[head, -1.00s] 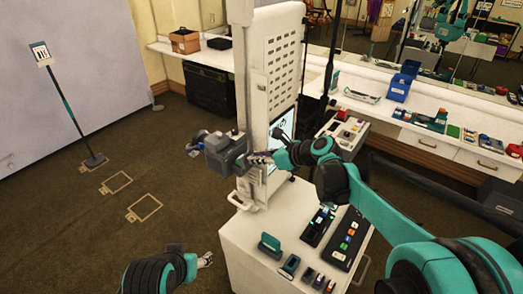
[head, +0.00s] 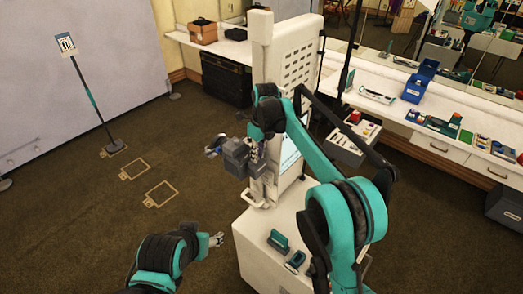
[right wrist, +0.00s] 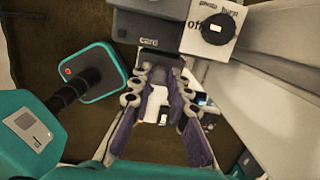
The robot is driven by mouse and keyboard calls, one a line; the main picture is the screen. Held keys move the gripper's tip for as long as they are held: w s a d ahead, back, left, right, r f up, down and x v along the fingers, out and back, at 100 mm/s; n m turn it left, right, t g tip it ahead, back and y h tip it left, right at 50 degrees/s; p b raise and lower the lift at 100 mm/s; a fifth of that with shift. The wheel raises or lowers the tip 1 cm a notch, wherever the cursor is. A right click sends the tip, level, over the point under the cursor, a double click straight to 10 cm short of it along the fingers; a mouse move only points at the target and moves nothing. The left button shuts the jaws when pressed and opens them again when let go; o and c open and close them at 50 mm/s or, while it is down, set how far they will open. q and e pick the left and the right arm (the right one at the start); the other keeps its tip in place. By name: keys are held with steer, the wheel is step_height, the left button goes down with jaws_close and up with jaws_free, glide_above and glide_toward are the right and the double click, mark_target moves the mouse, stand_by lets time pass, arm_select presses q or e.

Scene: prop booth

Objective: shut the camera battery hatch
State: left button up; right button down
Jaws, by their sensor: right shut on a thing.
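The dark grey camera (head: 235,156) is mounted on the side of the tall white panel. Its underside or end (right wrist: 150,28) fills the top of the right wrist view. My right gripper (head: 257,162) is right against the camera's right side. In the right wrist view, its purple fingers (right wrist: 163,78) close around a small dark grey part at the camera's edge, which looks like the battery hatch. The hatch's angle is hidden between the fingertips. My left gripper (head: 215,240) hangs low and empty, away from the camera, too small to read its jaws.
The white cart (head: 255,240) carries the panel (head: 262,50) and a teal-and-black item (head: 278,241). A white counter (head: 400,115) with blue bins (head: 418,83) runs behind. A signpost (head: 90,95) stands at left.

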steer(key=shift+w+a+f+g+h+p, duration=0.2)
steer(key=shift+w+a+g+h+p, duration=0.3)
steer(key=shift+h+p, duration=0.3)
steer(key=shift+s+f, duration=0.1)
steer(key=c, duration=1.5)
jaws_free()
steer(key=shift+o, duration=0.2)
step_height(320, 180, up, 7)
steer(key=shift+a+r, duration=0.2)
steer(key=shift+a, duration=0.05)
